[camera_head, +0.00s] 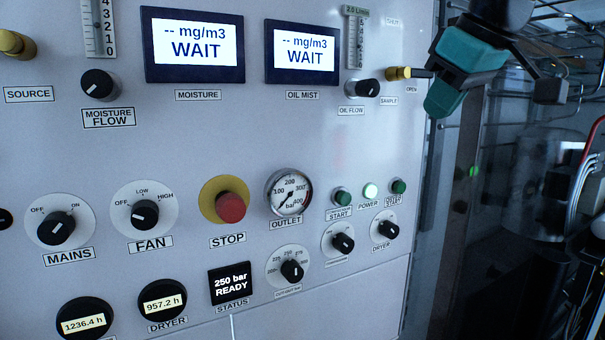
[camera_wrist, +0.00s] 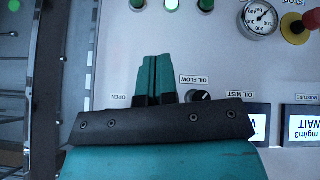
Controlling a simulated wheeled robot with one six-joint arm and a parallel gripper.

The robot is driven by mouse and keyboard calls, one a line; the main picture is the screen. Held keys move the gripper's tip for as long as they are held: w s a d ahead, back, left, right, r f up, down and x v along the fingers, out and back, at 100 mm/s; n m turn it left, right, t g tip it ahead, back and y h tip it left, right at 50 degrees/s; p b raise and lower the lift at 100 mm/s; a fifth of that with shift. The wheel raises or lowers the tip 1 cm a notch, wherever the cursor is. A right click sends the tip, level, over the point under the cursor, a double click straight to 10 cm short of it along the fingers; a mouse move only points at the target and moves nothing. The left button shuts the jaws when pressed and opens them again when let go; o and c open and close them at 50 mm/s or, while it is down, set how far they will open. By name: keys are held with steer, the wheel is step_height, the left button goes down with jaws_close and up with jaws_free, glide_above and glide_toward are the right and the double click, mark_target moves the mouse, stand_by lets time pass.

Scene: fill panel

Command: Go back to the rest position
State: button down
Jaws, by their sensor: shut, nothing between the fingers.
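My gripper (camera_head: 436,102) is at the upper right of the head view, in front of the panel's right edge, near the brass sample fitting (camera_head: 399,73). Its teal fingers are together with nothing between them. In the wrist view the shut fingers (camera_wrist: 154,80) point toward the panel, beside the oil flow knob (camera_wrist: 200,97). I cannot tell from these views whether the fingers touch the fitting.
The grey panel (camera_head: 330,150) fills the left and middle. It carries two WAIT displays (camera_head: 192,46), a red stop button (camera_head: 231,207), an outlet gauge (camera_head: 288,192) and several knobs and lights. Dark pipework and a cylinder (camera_head: 540,185) stand to the right.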

steer(key=s+a+f+g+b, duration=0.1)
steer(key=s+f+g+b, duration=0.1)
steer(key=s+f, duration=0.5)
steer(key=s+a+f+g+y+b, duration=0.1)
steer(key=s+f, duration=0.6)
steer(key=f, duration=0.8)
steer(key=s+a+f+g+b, duration=0.2)
steer(key=s+f, duration=0.5)
steer(key=f, duration=0.4)
steer(key=shift+s+a+f+m+g+y+b, duration=0.3)
steer(key=shift+a+g+b, duration=0.1)
steer(key=shift+g+b, duration=0.3)
steer(key=shift+w, duration=0.1)
steer(key=shift+s+r, duration=0.1)
steer(key=shift+s, duration=0.2)
